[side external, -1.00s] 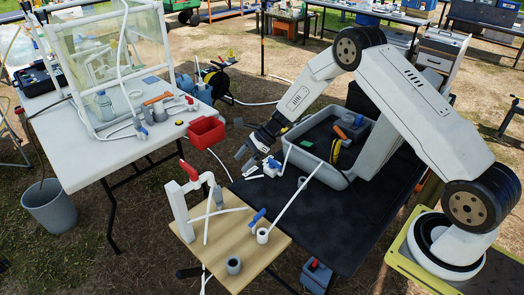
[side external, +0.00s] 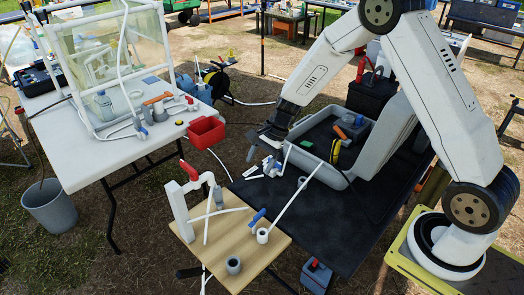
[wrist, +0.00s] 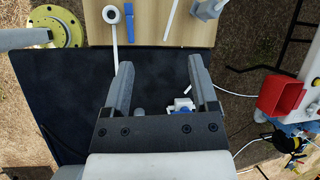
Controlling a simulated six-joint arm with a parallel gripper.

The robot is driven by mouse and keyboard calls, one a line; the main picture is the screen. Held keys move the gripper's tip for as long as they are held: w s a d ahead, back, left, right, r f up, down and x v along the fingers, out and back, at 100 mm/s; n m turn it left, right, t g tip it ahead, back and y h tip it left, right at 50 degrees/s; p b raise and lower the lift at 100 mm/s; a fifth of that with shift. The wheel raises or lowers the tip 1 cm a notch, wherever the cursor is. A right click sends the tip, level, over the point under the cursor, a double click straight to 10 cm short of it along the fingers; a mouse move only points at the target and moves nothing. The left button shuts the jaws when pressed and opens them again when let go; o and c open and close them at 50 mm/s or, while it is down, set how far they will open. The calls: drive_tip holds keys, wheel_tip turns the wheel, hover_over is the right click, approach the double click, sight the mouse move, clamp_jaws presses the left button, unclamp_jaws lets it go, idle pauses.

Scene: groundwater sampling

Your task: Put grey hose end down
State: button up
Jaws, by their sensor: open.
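My gripper (side external: 258,146) is open and empty above the far left part of the black table (side external: 335,218). In the wrist view my gripper (wrist: 160,68) shows its two fingers spread with nothing between their tips. A small grey cylindrical piece (side external: 301,182) lies on the black table; it shows in part near the gripper base in the wrist view (wrist: 140,113). I cannot tell if it is the hose end. A white fitting with blue parts (side external: 272,167) lies close below my gripper. A grey fitting (side external: 218,197) hangs at the white pipe stand (side external: 180,208).
A grey tub (side external: 345,178) stands behind on the black table. A red bin (side external: 206,132) sits at the white table's edge. The black table's front is clear.

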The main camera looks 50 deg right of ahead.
drive_tip(key=s+r+n+h, duration=0.2)
drive_tip(key=s+r+n, duration=0.1)
drive_tip(key=s+n, duration=0.4)
drive_tip(key=s+r+n+t+h, duration=0.1)
drive_tip(key=s+r+n+h, duration=0.2)
drive_tip(key=s+n, duration=0.5)
drive_tip(key=s+r, duration=0.1)
drive_tip(key=s, duration=0.2)
drive_tip(key=shift+d+r+n, duration=0.25)
drive_tip(key=shift+d+n, duration=0.05)
drive_tip(key=shift+d, duration=0.05)
drive_tip(key=m+y, duration=0.5)
drive_tip(key=m, duration=1.8)
approach(219, 187)
drive_tip(key=shift+d+f, duration=0.15)
drive_tip(key=shift+f, duration=0.45)
drive_tip(key=shift+f, duration=0.15)
drive_tip(key=shift+a+x, duration=0.15)
drive_tip(key=shift+x, duration=2.3)
drive_tip(key=shift+a+x, duration=0.1)
drive_tip(key=shift+x, duration=2.3)
